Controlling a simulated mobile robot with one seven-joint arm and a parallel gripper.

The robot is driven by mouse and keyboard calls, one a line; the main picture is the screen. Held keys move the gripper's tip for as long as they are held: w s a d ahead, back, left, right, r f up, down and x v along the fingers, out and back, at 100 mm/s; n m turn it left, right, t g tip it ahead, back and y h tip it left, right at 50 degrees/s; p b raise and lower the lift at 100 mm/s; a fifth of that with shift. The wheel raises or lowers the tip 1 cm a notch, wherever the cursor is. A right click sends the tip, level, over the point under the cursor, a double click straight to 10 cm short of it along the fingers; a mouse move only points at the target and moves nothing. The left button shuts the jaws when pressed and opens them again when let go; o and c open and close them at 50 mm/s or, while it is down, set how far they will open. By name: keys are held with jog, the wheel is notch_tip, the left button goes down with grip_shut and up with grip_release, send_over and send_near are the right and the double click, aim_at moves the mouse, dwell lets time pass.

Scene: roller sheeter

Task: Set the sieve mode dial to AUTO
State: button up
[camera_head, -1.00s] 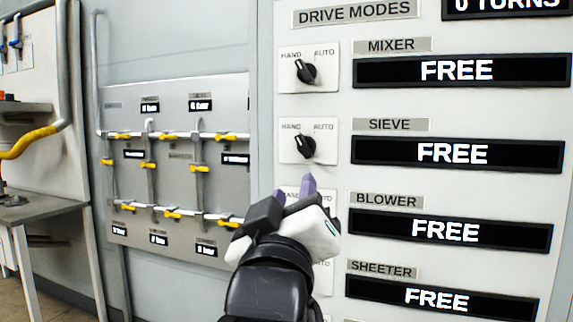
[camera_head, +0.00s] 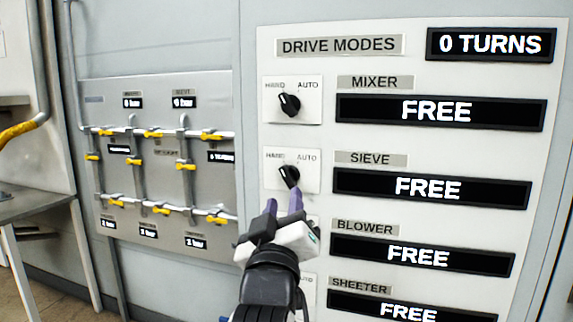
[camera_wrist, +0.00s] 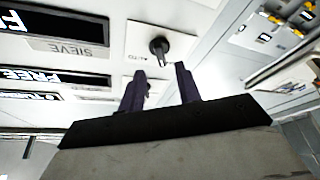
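The sieve mode dial (camera_head: 289,176) is a black knob on a white plate between the labels HAND and AUTO. Its pointer leans up and left, toward HAND. The SIEVE display (camera_head: 430,188) to its right reads FREE. My gripper (camera_head: 284,202) is just below the dial, with its two purple fingers apart and nothing between them. The right fingertip looks close to the knob's lower end; I cannot tell whether it touches. In the wrist view, which is upside down, the sieve dial (camera_wrist: 158,47) lies beyond the fingertips of my open gripper (camera_wrist: 158,72).
The mixer dial (camera_head: 290,104) sits above, also turned toward HAND. The MIXER (camera_head: 438,111), BLOWER (camera_head: 420,254) and SHEETER displays read FREE. A turn counter (camera_head: 490,44) reads 0 TURNS. A pipe panel with yellow valves (camera_head: 160,160) and a table (camera_head: 40,205) stand at left.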

aim_at(287, 180)
jog(key=shift+p+x, duration=0.5)
jog(key=shift+x, duration=2.4)
grip_shut()
